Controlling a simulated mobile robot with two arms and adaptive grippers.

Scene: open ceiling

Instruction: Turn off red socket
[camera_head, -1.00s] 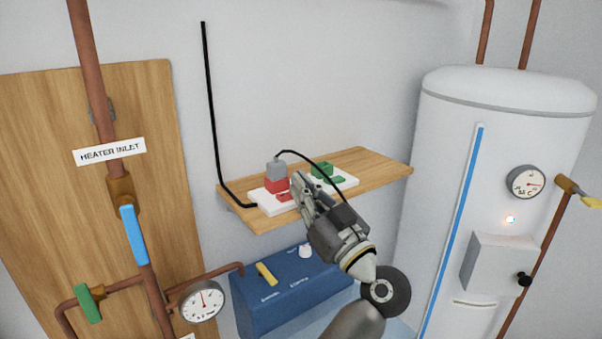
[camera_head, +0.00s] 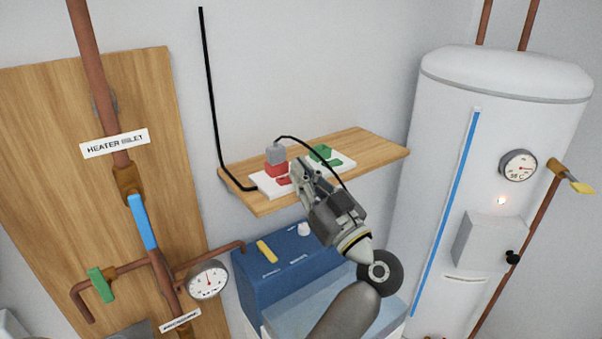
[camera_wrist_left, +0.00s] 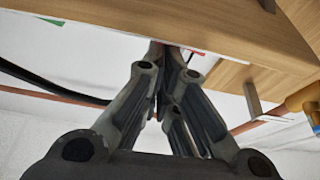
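The red socket (camera_head: 276,169) sits on a white power strip (camera_head: 263,187) on a wooden shelf, with a grey plug (camera_head: 275,154) in it. A small red switch (camera_head: 284,180) lies beside the socket, near my fingers and partly hidden by them. My left gripper (camera_head: 298,172) is at the front edge of the strip, just right of the red switch. In the left wrist view its fingers (camera_wrist_left: 172,55) come together at the tips with nothing visible between them. Contact with the switch cannot be told. My right gripper is not in view.
A green socket (camera_head: 320,152) with a green switch is on the strip's right part. A black cable runs from the plug behind my gripper. The wooden shelf (camera_head: 375,148) is bare at right. A blue box (camera_head: 255,300) stands below, a white boiler (camera_head: 500,120) at right.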

